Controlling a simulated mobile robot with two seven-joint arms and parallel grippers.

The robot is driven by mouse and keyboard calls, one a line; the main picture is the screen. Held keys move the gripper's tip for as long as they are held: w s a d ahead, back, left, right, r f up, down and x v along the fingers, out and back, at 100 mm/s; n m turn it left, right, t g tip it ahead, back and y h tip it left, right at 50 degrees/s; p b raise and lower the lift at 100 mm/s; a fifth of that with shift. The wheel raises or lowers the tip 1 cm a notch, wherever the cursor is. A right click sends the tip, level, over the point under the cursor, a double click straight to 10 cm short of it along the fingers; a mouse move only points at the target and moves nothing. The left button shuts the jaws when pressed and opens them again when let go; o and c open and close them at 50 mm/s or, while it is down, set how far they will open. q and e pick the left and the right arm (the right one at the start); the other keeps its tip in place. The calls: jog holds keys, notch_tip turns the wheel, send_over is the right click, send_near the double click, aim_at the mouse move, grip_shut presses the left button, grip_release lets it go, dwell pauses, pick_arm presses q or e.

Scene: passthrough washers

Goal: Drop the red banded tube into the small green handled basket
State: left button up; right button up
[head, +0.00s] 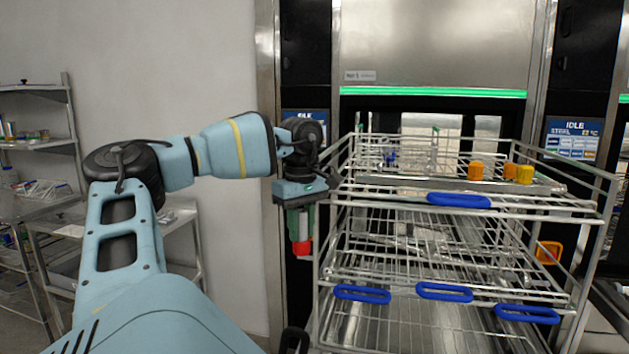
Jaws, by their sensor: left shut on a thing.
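My left gripper (301,202) points down at the left side of the wire rack. It is shut on the red banded tube (301,230), which hangs upright below it. The tube has a dark green body and a red band near its lower end. It is held in the air just outside the rack's left front post, apart from the shelves. My right gripper does not show.
The wire rack (455,208) has several levels with blue handles (459,200) along its front. Orange and yellow pieces (476,171) sit on its upper level. A steel washer (430,45) with a green light strip stands behind. Shelves (38,145) stand at the far left.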

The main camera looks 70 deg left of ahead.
pick_arm(q)
jog(key=w+d+f+m, duration=0.1)
jog(key=d+f+m, duration=0.25)
jog(key=f, duration=0.65)
jog(key=w+d+f+m, duration=0.15)
jog(key=d+f, duration=0.25)
jog(key=f, duration=0.6)
jog(key=d+f+m, duration=0.4)
jog(key=f, duration=0.5)
jog(key=w+d+f+m, duration=0.1)
jog(key=d+f+m, duration=0.2)
jog(key=d, duration=0.7)
jog(key=w+d+f+m+b, duration=0.1)
jog(key=d+m, duration=0.4)
jog(key=d, duration=0.5)
jog(key=w+d+f+m, duration=0.2)
jog(key=d+f, duration=0.3)
jog(key=d, duration=0.5)
jog(key=shift+w+f+m, duration=0.35)
jog(key=shift+m, duration=0.55)
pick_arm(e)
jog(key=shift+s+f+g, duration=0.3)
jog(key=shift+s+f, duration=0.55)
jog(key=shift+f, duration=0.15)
pick_arm(q)
jog(key=shift+s, duration=0.15)
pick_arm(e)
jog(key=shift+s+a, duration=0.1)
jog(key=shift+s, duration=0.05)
